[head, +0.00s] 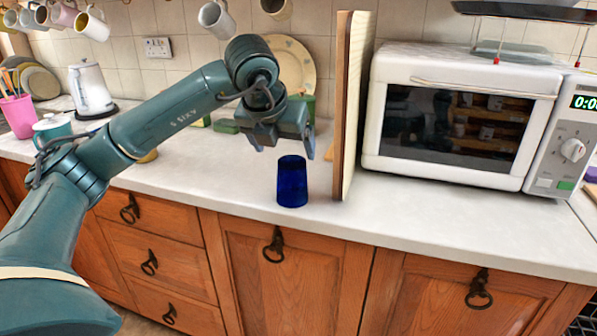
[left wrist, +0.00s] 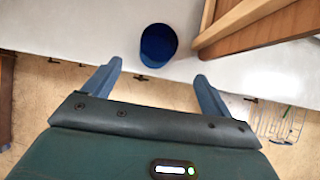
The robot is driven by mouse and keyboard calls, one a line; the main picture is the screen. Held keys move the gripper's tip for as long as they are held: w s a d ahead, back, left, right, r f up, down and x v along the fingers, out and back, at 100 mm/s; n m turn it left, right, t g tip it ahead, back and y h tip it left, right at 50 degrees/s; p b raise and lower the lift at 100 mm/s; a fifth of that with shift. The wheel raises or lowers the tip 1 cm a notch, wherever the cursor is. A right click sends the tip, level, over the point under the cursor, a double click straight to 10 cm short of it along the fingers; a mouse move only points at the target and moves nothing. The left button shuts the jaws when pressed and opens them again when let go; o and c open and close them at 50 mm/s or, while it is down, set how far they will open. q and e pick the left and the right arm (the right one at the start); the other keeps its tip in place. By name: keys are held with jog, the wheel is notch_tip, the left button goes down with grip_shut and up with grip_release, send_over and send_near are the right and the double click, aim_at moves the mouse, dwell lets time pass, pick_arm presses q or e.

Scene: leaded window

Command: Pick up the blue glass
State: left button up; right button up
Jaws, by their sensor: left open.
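The blue glass (head: 292,182) stands on the white counter near its front edge, left of an upright wooden board. My left gripper (head: 283,148) is above the glass and a little behind it, with its fingers apart and nothing between them. In the left wrist view the blue glass (left wrist: 158,43) lies beyond the two open fingertips (left wrist: 158,72), roughly centred between them and apart from both. My right gripper is in neither view.
The wooden board (head: 353,105) stands upright close to the right of the glass. A white microwave (head: 465,170) is further right. A plate (head: 290,62) leans at the back wall. A kettle (head: 91,90) stands at the left. The counter (head: 225,180) left of the glass is clear.

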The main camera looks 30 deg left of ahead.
aim_at(290, 166)
pick_arm(q)
jog(key=x, duration=0.7)
jog(key=shift+s+f, duration=0.1)
jog(key=shift+s, duration=0.05)
jog(key=p+x, duration=0.1)
jog(key=x, duration=0.4)
jog(key=shift+a+f, duration=0.15)
jog(key=c, duration=1.3)
